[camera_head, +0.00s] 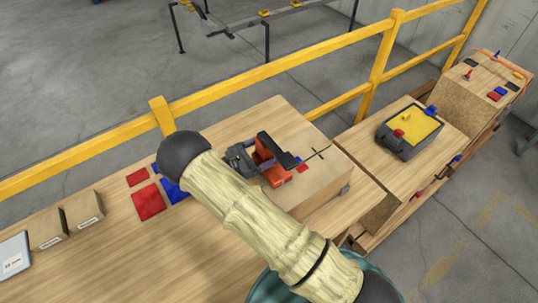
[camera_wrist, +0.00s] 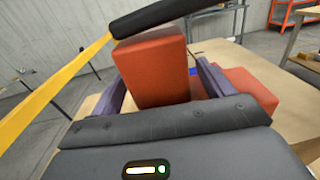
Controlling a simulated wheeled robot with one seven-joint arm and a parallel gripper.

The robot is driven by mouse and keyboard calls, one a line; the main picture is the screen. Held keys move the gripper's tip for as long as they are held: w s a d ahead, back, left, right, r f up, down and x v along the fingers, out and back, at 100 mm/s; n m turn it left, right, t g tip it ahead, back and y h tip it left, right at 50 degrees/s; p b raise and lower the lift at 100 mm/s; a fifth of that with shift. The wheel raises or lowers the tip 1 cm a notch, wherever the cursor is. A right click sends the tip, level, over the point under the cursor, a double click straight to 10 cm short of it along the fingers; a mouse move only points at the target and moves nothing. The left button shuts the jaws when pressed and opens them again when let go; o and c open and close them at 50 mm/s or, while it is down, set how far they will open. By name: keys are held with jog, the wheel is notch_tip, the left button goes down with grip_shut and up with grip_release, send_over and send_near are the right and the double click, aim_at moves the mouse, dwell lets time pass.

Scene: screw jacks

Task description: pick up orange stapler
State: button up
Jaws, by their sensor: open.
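The orange stapler (camera_head: 275,174) stands on a raised wooden box, with a black bar along its top. In the wrist view the stapler (camera_wrist: 153,72) fills the middle as an upright orange block, with the black bar above it and another orange part low to the right. My gripper (camera_head: 254,159) is at the stapler's left end in the head view. In the wrist view my gripper (camera_wrist: 160,84) is open, with one finger on each side of the upright orange block. I cannot tell whether either finger touches it. The fingertips are partly hidden.
Red (camera_head: 148,201) and blue pieces lie on the wooden table (camera_head: 95,265) left of the box (camera_head: 319,191). Small cartons (camera_head: 83,210) stand further left. A yellow rail (camera_head: 270,70) runs behind. A yellow-topped dark tray (camera_head: 411,132) sits on another surface to the right.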

jog(key=shift+x, duration=1.05)
jog(key=shift+r, duration=0.1)
grip_shut()
jog(key=shift+r+b, duration=1.55)
jog(key=shift+r, duration=3.45)
